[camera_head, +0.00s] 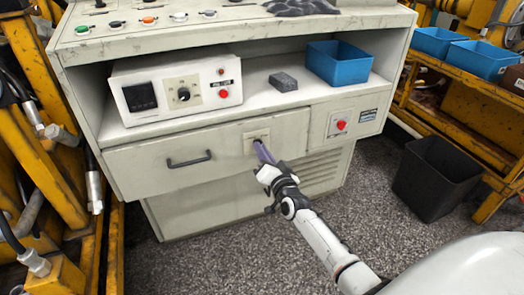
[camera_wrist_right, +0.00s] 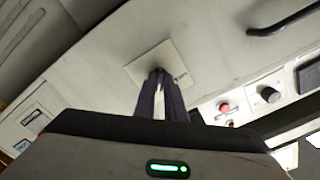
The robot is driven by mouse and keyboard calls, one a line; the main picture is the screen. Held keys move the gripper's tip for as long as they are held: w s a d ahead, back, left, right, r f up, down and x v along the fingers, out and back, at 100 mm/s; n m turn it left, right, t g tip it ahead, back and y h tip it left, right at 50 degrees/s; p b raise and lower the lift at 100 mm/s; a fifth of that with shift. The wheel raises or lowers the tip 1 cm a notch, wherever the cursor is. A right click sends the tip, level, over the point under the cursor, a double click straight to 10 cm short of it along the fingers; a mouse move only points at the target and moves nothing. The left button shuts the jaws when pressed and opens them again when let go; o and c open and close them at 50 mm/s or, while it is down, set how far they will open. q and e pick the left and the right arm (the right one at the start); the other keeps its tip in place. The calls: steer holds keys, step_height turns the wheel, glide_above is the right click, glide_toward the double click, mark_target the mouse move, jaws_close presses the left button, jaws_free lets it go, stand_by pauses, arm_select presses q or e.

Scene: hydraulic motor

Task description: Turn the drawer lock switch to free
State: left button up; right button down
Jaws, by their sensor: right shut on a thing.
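The drawer (camera_head: 135,166) is the long front panel of the cream cabinet, with a dark bar handle (camera_head: 189,160). The lock switch plate (camera_head: 250,136) is a small pale square on the panel, right of the handle; it also shows in the right wrist view (camera_wrist_right: 143,66). My right gripper (camera_head: 259,146) reaches up to this plate with its fingers together. In the right wrist view its fingertips (camera_wrist_right: 158,76) meet the plate and are shut on the lock switch, which they hide. The switch's setting cannot be read. My left gripper is not in view.
Above the drawer, an open shelf holds a control box (camera_head: 206,97), a grey block (camera_head: 283,82) and a blue bin (camera_head: 338,64). A red button (camera_head: 341,125) sits on the panel to the right. A black bin (camera_head: 436,175) stands on the floor. Yellow racks flank the cabinet.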

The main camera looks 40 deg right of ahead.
steer(key=shift+m, duration=0.5)
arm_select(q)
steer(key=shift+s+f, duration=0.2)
arm_select(e)
steer(key=c, duration=1.8)
jaws_free()
arm_select(q)
steer(key=p, duration=0.1)
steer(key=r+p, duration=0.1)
steer(key=p, duration=0.1)
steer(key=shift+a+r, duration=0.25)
arm_select(e)
steer(key=v, duration=1)
steer(key=shift+s, duration=0.15)
